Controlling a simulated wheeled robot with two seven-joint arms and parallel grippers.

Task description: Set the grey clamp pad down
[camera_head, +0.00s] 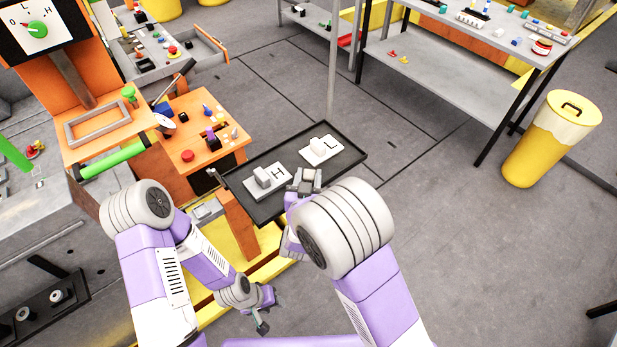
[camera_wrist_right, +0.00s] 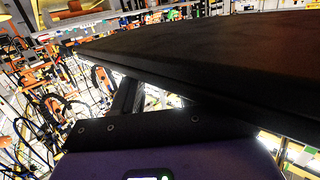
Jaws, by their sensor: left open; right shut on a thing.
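My right gripper (camera_head: 305,177) is at the near edge of the black tray (camera_head: 347,157), between the two white plates. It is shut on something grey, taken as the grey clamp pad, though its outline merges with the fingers. One grey block (camera_head: 264,179) stands on the plate marked H (camera_head: 283,186). A lighter block (camera_head: 318,144) stands on the plate marked L (camera_head: 332,153). In the right wrist view a large dark slab (camera_wrist_right: 210,55) fills the upper right, and the grip itself is hidden. My left gripper (camera_head: 262,325) is open and empty, low over the floor.
An orange cart (camera_head: 205,155) with small parts stands left of the tray. A grey bench (camera_head: 440,75) stands at the back right and a yellow bin (camera_head: 535,160) at the right. The floor right of the tray is clear.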

